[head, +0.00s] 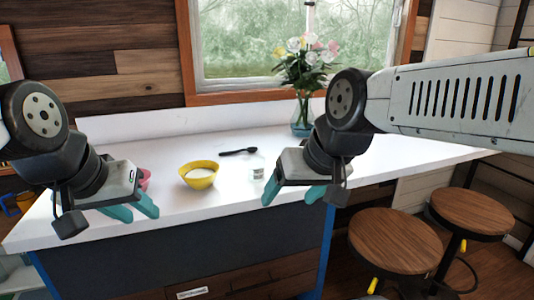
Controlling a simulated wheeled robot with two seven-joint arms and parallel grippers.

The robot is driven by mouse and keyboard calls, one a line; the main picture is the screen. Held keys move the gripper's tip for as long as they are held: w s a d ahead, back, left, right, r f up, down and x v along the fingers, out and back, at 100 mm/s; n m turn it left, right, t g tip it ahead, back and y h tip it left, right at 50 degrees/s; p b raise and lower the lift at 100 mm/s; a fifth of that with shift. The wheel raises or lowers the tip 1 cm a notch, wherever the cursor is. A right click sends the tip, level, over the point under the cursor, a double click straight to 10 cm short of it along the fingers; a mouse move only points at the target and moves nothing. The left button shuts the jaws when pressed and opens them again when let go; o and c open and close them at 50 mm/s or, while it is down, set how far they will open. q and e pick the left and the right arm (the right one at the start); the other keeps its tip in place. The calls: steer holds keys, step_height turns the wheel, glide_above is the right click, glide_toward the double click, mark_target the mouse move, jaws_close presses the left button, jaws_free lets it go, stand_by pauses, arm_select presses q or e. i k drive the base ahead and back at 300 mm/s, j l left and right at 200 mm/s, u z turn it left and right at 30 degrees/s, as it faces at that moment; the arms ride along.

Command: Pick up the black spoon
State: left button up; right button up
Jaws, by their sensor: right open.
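The black spoon (238,151) lies flat on the white counter (225,212), behind and to the right of the yellow bowl. My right gripper (295,193) is open and empty above the counter, in front of the spoon and to its right, apart from it. My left gripper (138,211) is over the counter's front left part, far from the spoon. Its teal fingers are apart with nothing between them.
A yellow bowl (199,180) with white contents stands mid-counter. A small white jar (258,174) is beside my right gripper. A pink item (145,178) is partly hidden behind my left gripper. A flower vase (302,117) stands at the back. Two stools (396,240) are at the right.

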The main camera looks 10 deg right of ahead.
mark_target(252, 149)
steer(key=z, duration=0.2)
steer(key=i+l+u, duration=0.25)
steer(key=u, duration=0.2)
steer(key=i+l+u, duration=0.2)
steer(key=u, duration=0.25)
steer(key=i+l+u, duration=0.1)
steer(key=l+u, duration=0.3)
steer(key=l, duration=0.1)
